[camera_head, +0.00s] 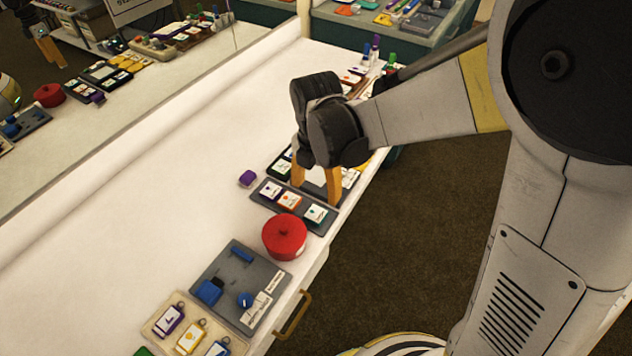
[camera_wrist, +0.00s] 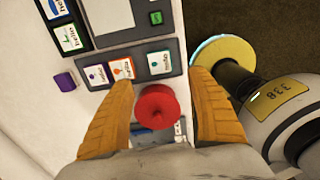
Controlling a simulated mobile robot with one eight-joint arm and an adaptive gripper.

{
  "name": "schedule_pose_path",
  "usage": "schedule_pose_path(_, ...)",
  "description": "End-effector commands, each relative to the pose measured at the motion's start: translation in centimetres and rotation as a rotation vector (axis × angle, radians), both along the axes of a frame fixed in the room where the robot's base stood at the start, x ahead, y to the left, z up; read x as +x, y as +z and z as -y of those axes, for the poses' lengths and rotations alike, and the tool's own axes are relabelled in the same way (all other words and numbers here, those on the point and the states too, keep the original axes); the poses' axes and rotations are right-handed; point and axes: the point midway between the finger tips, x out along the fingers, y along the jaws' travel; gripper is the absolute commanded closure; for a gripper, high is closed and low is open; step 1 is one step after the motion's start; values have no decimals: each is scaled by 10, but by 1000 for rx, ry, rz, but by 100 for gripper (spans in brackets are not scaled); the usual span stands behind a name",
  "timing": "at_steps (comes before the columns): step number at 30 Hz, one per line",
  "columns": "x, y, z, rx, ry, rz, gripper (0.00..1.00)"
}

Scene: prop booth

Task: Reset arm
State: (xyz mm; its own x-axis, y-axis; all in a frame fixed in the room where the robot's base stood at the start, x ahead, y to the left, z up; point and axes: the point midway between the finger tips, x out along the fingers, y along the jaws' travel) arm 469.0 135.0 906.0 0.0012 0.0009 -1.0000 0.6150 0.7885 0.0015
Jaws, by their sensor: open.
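My gripper (camera_head: 317,180) has two orange-tan fingers and hangs over a dark tray holding several coloured cards, on the right part of the white counter. The fingers are apart with nothing between them in the head view. In the wrist view my gripper (camera_wrist: 160,95) also shows its fingers spread wide. A round red lidded pot (camera_head: 284,237) stands on the counter in front of the card tray. In the wrist view the red pot (camera_wrist: 155,106) appears between the fingers but lies below them, not gripped.
A small purple block (camera_head: 247,178) sits left of the card tray (camera_head: 318,226). A grey tray (camera_head: 225,262) with blue pieces and a beige tray (camera_head: 160,310) with tags lie nearer. A mirror (camera_head: 120,90) backs the counter. The counter's left middle is clear.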

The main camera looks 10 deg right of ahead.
Motion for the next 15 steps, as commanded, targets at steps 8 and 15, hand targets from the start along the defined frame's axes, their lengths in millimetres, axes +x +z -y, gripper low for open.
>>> schedule_pose_path(8, 0, 22, 0, 0, 0, 0, 33)
schedule_pose_path(15, 0, 22, 0, 0, 0, 0, 33)
